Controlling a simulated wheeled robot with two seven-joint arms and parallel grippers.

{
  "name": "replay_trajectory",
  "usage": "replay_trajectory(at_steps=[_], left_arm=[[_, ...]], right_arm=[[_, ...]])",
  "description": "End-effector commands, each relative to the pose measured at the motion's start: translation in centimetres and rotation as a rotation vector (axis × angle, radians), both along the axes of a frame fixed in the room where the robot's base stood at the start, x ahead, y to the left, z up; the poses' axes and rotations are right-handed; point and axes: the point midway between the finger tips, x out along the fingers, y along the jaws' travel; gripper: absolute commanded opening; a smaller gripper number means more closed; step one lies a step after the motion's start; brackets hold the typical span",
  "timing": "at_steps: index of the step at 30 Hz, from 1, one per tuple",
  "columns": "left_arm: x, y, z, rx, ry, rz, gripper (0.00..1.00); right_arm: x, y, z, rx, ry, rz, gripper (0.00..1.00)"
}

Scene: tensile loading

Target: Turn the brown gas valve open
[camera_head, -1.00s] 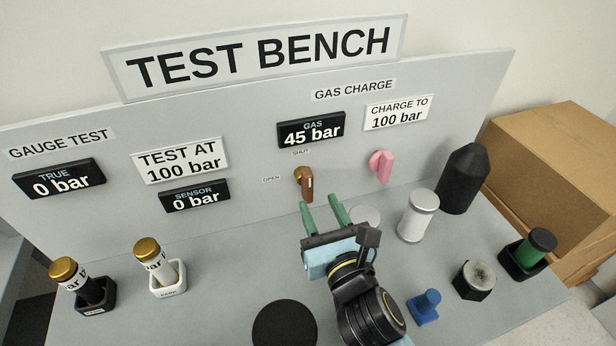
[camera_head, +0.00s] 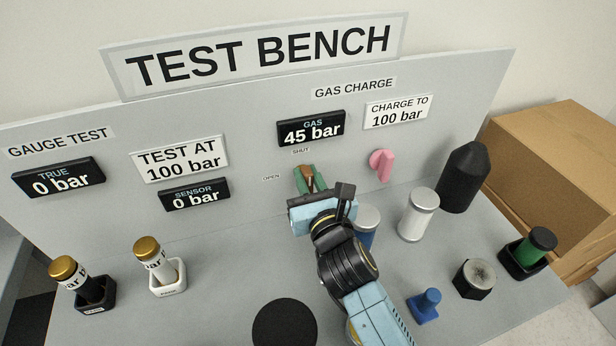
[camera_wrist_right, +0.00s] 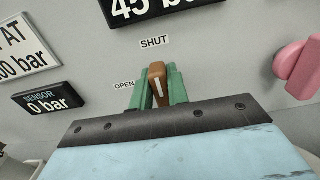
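The brown gas valve (camera_head: 311,181) is on the upright panel below the GAS 45 bar display. My left gripper is not in view.
A pink valve (camera_head: 382,165) is on the panel to the right. A blue cylinder (camera_head: 366,228), a white cylinder (camera_head: 418,215) and a black pointed cylinder (camera_head: 463,178) stand on the bench to the right. Two gold-topped gauges (camera_head: 154,262) (camera_head: 80,281) stand at the left.

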Motion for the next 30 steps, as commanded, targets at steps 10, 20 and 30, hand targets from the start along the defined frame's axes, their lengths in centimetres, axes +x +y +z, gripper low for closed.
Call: replay_trajectory(at_steps=[10,20,30], left_arm=[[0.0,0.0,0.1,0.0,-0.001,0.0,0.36],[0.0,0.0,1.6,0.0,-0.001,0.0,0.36],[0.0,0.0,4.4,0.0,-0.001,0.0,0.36]], right_arm=[[0.0,0.0,0.0,-0.009,-0.002,0.0,0.0],[-0.1,0.3,0.2,-0.142,-0.044,0.001,0.0],[-0.3,0.9,0.0,-0.434,-0.137,0.002,0.0]])
